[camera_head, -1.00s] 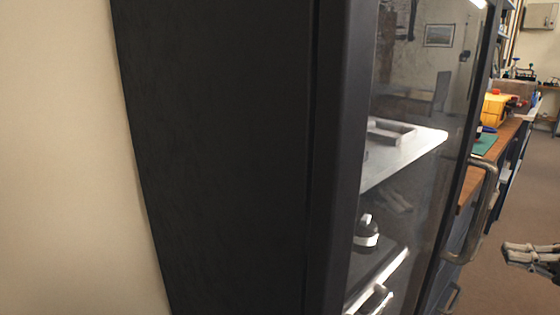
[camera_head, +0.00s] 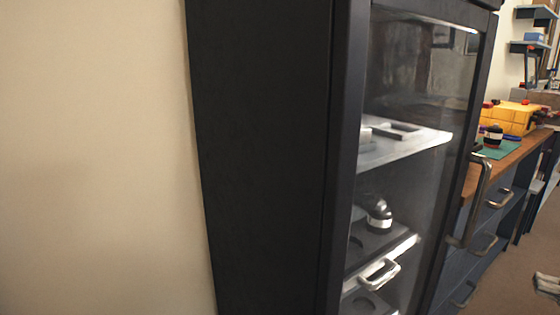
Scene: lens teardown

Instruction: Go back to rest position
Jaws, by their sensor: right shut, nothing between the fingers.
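My right gripper (camera_head: 546,284) shows only in part at the lower right edge of the head view. Its fingers are shut and empty. It hangs over the brown floor, apart from the cabinet and the drawers. The rest of that arm is cut off by the picture edge. My left gripper is not in view.
A tall dark cabinet (camera_head: 262,150) with a glass door and a metal handle (camera_head: 476,200) fills the middle. A black and white lens part (camera_head: 379,214) is inside. Right of it, a workbench with drawers (camera_head: 490,232) holds a yellow case (camera_head: 512,118). Floor is clear at lower right.

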